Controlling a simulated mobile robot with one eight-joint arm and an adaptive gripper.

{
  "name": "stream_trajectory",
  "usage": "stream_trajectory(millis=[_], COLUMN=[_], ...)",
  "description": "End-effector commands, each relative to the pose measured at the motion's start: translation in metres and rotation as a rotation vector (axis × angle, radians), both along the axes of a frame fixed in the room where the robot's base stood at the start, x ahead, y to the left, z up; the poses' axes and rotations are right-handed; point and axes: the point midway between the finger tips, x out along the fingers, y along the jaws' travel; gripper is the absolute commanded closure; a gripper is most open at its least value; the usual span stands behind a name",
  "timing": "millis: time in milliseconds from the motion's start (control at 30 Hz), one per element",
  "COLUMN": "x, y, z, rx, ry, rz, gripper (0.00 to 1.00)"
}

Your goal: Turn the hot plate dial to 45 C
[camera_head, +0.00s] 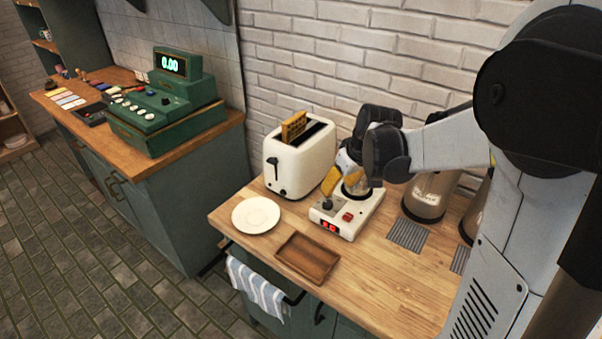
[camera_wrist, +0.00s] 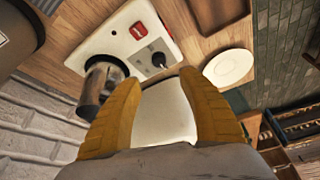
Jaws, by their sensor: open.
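The white hot plate (camera_head: 345,213) stands on the wooden counter. Its black dial (camera_head: 327,203) is at the front left, beside a red switch (camera_head: 348,217). A red lit display (camera_head: 329,226) is on its front; I cannot read the digits surely. A metal vessel (camera_head: 356,187) stands on its heating top. My gripper (camera_head: 331,182) is just above and behind the dial, with yellow fingers. In the wrist view my gripper (camera_wrist: 162,77) is open and empty, and the dial (camera_wrist: 158,60) shows just beyond the fingertips, apart from them. The dial's pointer setting is unclear.
A white toaster (camera_head: 297,160) with bread stands close left of the hot plate. A white plate (camera_head: 256,215) and a wooden tray (camera_head: 307,258) lie in front. Metal canisters (camera_head: 428,194) stand at right.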

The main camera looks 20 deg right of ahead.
Motion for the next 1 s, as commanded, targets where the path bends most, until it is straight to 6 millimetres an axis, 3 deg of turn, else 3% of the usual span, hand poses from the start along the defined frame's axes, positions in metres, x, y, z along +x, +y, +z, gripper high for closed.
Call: stream_trajectory(millis=[167,600,1000], x=[0.007,0.036,0.041], y=[0.0,0.006,0.007], z=[-0.017,-0.091,-0.1], rx=[0.0,-0.001,0.0], ry=[0.001,0.0,0.0], rz=[0.002,0.002,0.001], gripper=[0.51,0.51,0.51])
